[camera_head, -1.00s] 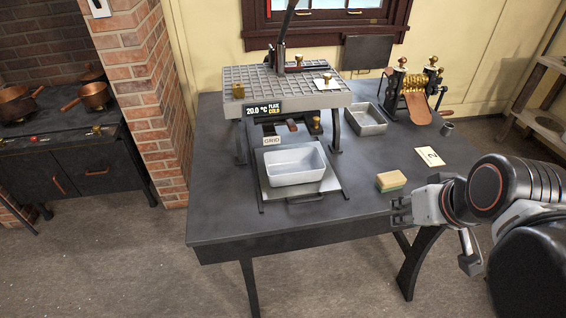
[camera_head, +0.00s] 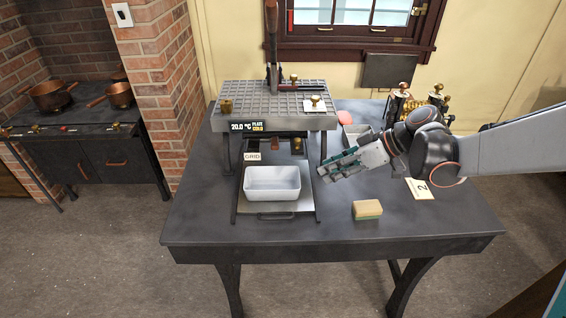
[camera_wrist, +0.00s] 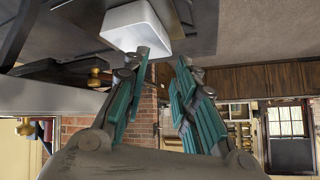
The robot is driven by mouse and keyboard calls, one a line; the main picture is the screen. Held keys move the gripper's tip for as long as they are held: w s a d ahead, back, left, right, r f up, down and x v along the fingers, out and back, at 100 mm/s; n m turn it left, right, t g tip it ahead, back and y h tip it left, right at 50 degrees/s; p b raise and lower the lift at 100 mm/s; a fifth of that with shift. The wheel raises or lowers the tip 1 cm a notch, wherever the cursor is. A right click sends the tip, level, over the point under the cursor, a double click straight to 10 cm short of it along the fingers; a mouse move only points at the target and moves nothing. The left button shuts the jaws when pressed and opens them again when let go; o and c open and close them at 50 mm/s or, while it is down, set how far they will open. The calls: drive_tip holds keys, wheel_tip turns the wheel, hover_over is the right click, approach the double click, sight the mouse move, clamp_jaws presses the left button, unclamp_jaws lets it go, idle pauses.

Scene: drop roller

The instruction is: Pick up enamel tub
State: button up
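The white enamel tub (camera_head: 273,183) sits on the pull-out tray (camera_head: 243,209) below the gridded plate of the press. It is upright and looks empty. My gripper (camera_head: 325,174) is to the right of the tub and a little above the table, pointing left toward it. In the wrist view the tub (camera_wrist: 143,27) is ahead, beyond the fingertips. The teal-padded fingers of my gripper (camera_wrist: 163,64) are spread apart with nothing between them. No contact with the tub is seen.
The gridded machine (camera_head: 270,105) with a tall lever stands behind the tub. A second metal tray (camera_head: 357,135) is partly hidden behind my arm. A sponge (camera_head: 367,209) and a card marked 2 (camera_head: 419,188) lie to the right. The table's front left is clear.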

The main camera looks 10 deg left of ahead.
drive_tip(key=w+a+f+n+g+y+p, duration=0.2)
drive_tip(key=w+a+f+n+g+y, duration=0.1)
drive_tip(key=a+f+n, duration=0.3)
drive_tip(key=n+b, duration=0.2)
approach(269, 191)
drive_tip(key=a+f, duration=0.2)
drive_tip(key=a, duration=0.1)
drive_tip(key=shift+f+y, duration=0.1)
drive_tip(key=shift+y, duration=0.3)
drive_tip(key=shift+m, duration=0.3)
drive_tip(key=shift+s+b+x, duration=0.1)
drive_tip(key=shift+b+x, duration=0.65)
drive_tip(key=shift+x, duration=0.9)
drive_tip(key=shift+s+b+x, duration=0.15)
drive_tip(key=shift+b+x, duration=0.6)
drive_tip(key=shift+x, duration=0.85)
drive_tip(key=shift+c, duration=0.6)
clamp_jaws()
